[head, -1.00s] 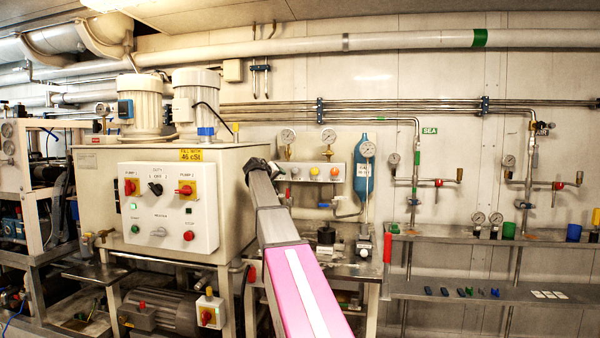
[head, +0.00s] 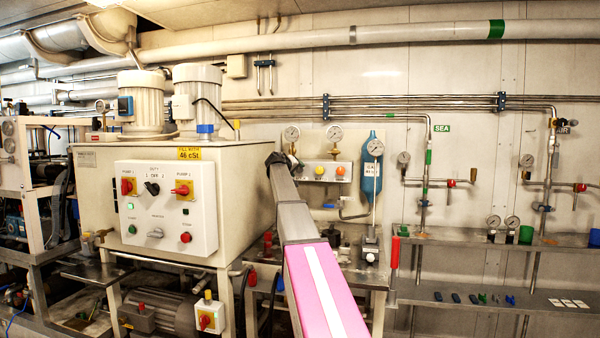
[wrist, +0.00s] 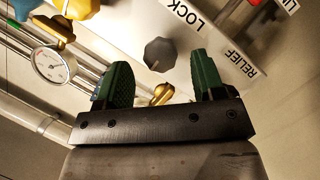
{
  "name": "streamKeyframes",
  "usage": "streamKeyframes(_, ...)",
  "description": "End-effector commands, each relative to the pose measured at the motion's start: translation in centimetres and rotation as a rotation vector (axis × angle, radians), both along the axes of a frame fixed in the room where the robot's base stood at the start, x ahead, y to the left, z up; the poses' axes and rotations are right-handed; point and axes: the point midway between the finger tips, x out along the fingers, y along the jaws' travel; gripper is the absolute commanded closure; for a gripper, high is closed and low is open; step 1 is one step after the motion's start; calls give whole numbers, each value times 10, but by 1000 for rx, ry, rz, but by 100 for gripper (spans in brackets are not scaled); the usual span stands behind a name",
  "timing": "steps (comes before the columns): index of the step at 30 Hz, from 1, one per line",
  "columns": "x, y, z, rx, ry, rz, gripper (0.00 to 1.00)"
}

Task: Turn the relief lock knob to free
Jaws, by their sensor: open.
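The relief lock knob (wrist: 159,54) is a dark grey, lobed knob on a pale panel (wrist: 215,48) in the wrist view. The knob appears in line with the gap, just beyond the fingertips, and no contact is visible. In the head view my gripper (head: 276,159) is at the left end of the small valve panel (head: 332,181). The relief lock knob cannot be made out there.
A pressure gauge (wrist: 54,64), a yellow knob (wrist: 76,6) and a brass fitting (wrist: 161,95) lie close by in the wrist view. A blue cylinder (head: 370,180) stands right of the panel. The pump control box (head: 166,208) is left of my arm.

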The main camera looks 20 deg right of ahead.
Motion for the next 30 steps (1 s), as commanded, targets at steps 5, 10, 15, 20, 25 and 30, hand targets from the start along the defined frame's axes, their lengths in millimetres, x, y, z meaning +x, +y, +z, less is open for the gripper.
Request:
streamKeyframes(5, 20, -22, -8, 0, 0, 0, 37)
streamKeyframes(10, 25, -30, -11, 0, 0, 0, 37)
streamKeyframes(15, 25, -30, -11, 0, -1, 1, 37)
streamKeyframes(20, 25, -30, -11, 0, -1, 1, 70)
streamKeyframes(25, 25, -30, -11, 0, -1, 1, 87)
streamKeyframes(30, 25, -29, -11, -12, 9, 1, 87)
